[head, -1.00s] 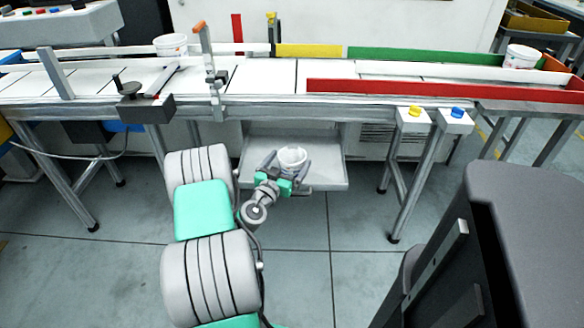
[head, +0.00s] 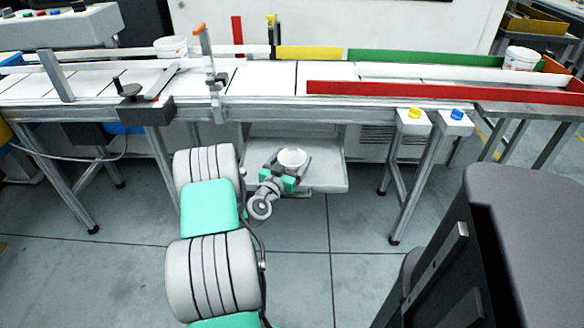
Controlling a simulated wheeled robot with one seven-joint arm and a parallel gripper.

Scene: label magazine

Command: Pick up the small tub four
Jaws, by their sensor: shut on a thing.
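A small white tub (head: 292,158) is between the fingers of my gripper (head: 291,163), over the low grey shelf under the conveyor. The gripper is shut on this tub, one finger on each side. The tub looks upright and open at the top. I cannot tell whether it touches the shelf or read any number on it. Another white tub (head: 171,47) stands on the conveyor at the left, and one more white tub (head: 522,58) stands at the far right end of the line.
The low shelf (head: 320,180) has free room to the right of my gripper. The conveyor's front edge (head: 300,106) runs above it. Legs with a yellow button (head: 414,115) and a blue button (head: 457,113) stand to the right. A dark grey cabinet (head: 530,230) fills the lower right.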

